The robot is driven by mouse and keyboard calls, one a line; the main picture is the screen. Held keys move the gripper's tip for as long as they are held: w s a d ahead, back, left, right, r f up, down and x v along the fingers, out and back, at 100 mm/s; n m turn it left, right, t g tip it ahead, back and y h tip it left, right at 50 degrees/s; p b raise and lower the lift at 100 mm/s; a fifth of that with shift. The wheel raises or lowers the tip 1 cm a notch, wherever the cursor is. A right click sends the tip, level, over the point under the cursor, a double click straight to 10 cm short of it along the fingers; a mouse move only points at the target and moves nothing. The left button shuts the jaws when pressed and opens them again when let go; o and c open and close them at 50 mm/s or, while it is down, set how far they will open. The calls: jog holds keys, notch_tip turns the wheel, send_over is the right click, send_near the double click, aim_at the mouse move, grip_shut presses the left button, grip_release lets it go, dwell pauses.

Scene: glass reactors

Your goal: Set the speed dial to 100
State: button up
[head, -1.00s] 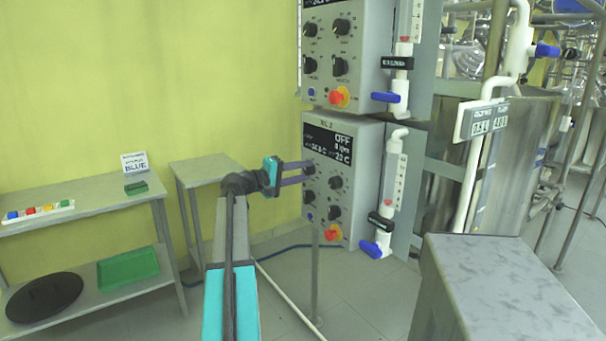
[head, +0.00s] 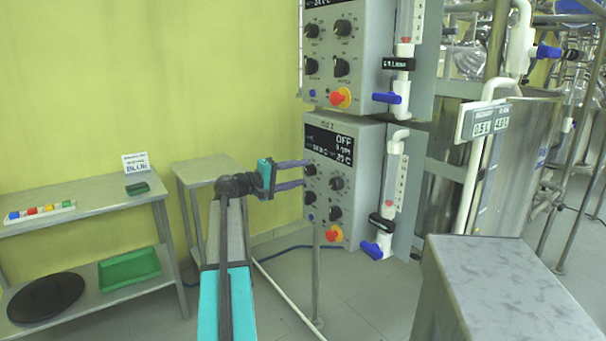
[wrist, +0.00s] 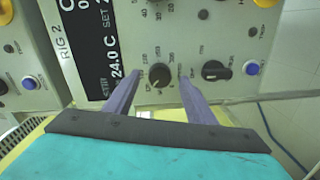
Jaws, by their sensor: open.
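The lower control box (head: 362,150), marked RIG 2 in the wrist view, has a dark display (head: 329,146) reading OFF, with a line that looks like 0 rpm. Black dials sit below it. My gripper (head: 307,173) is at the upper left dial (head: 310,169). In the wrist view, this round dial (wrist: 159,75) with a numbered scale lies between my two open fingers, with a gap on each side. Its label is not readable, so I cannot tell if it is the speed dial. Another dial (wrist: 215,70) lies right of the fingers there.
A similar control box (head: 370,60) hangs above. An orange-red knob (head: 334,234) and a blue-handled valve (head: 372,250) are low on and beside the lower box. A grey-topped bench (head: 510,270) stands at front right. A shelf table (head: 90,205) is at left.

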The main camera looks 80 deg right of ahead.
jog(key=v, duration=1.1)
jog(key=shift+w+a, duration=0.15)
jog(key=shift+w, duration=0.05)
